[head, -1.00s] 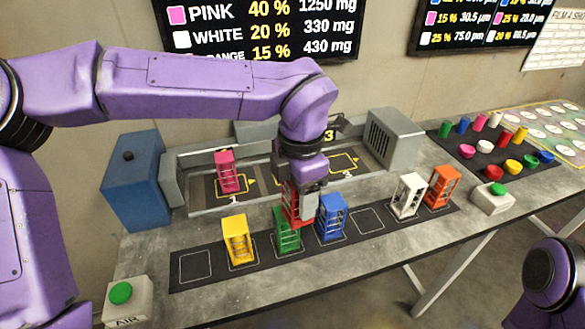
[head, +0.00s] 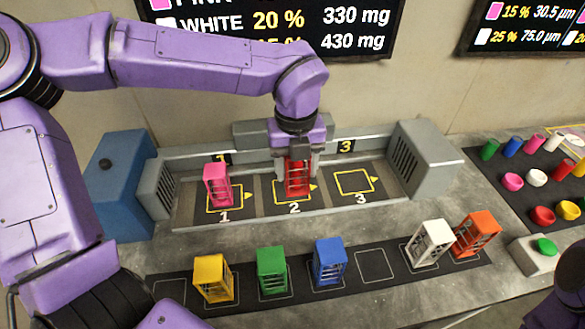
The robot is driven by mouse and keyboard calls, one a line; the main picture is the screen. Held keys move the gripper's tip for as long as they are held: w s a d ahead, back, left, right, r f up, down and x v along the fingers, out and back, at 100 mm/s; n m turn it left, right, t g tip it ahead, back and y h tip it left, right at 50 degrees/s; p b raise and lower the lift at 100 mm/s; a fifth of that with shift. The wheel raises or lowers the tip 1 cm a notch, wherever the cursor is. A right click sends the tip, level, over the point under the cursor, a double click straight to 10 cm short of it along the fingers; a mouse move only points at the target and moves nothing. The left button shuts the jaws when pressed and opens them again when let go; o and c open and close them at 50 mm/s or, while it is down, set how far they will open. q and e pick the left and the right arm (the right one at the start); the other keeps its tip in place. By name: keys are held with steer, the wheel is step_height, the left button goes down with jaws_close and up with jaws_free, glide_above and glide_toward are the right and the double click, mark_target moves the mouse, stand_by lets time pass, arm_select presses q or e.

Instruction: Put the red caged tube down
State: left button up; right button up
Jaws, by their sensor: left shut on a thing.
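The red caged tube (head: 297,181) is upright in the booth, over the yellow outlined square marked 2 (head: 293,200). From this angle I cannot tell whether its base touches the floor of the booth. My left gripper (head: 297,164) points down from above and is shut on the upper part of the red tube. The pink caged tube (head: 217,186) stands on the square marked 1. The square marked 3 (head: 354,182) is empty. My right gripper is not in view; only a dark part of my right arm shows at the lower right corner.
Yellow (head: 213,278), green (head: 272,271) and blue (head: 329,262) caged tubes stand on the front black strip. White (head: 429,244) and orange (head: 476,234) ones stand further right, close together and leaning in view. Grey vented housings flank the booth. A green button box (head: 540,252) sits at right.

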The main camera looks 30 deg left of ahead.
arm_select(q)
steer(key=shift+w+a+f, duration=0.25)
steer(key=shift+a+f, duration=0.05)
steer(key=shift+a, duration=0.15)
steer(key=shift+w+a+f, duration=0.25)
steer(key=shift+a+f, duration=0.05)
steer(key=shift+a, duration=0.15)
steer(key=w+f, duration=0.1)
steer(key=f, duration=0.1)
steer(key=w+a+f+p, duration=0.1)
steer(key=w+f, duration=0.1)
steer(key=w+a+f, duration=0.1)
steer(key=w+f, duration=0.1)
steer(key=shift+w+a, duration=0.2)
steer(key=shift+s+f+p, duration=0.15)
steer(key=shift+s+f, duration=0.1)
steer(key=shift+f, duration=0.3)
steer(key=shift+s+f+p, duration=0.15)
steer(key=shift+s+f, duration=0.1)
steer(key=shift+f, duration=0.5)
steer(key=shift+w+f, duration=0.1)
steer(key=shift+w, duration=0.15)
steer(key=shift+f, duration=0.15)
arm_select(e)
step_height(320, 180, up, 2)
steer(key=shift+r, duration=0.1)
arm_select(q)
steer(key=o, duration=1.2)
steer(key=shift+s, duration=0.2)
